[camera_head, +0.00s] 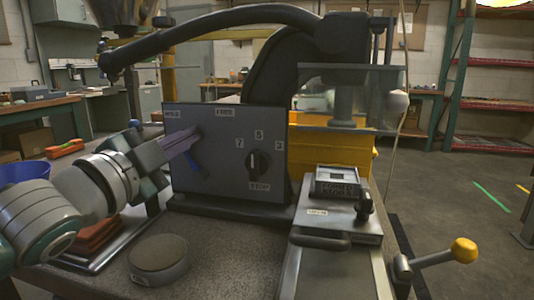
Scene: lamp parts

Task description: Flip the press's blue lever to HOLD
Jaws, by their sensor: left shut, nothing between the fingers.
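The press (270,75) stands on the table with a grey front panel (222,180). The panel has a label that seems to read HOLD (173,114) at upper left and one that seems to read FREE (225,112) to its right. The blue lever (197,166) shows below my left fingers, slanting down to the right; its upper part is hidden behind them. My left gripper (194,136) is shut and empty, its fingertips at the panel by the lever's upper end. I cannot tell whether they touch the lever. My right gripper is not in view.
A black dial (252,162) with numbers sits right of the lever. A round grey disc (158,259) and a reddish stack (100,236) lie near my left arm. A sliding plate with a block (337,184) and a yellow-knobbed handle (464,250) are at right.

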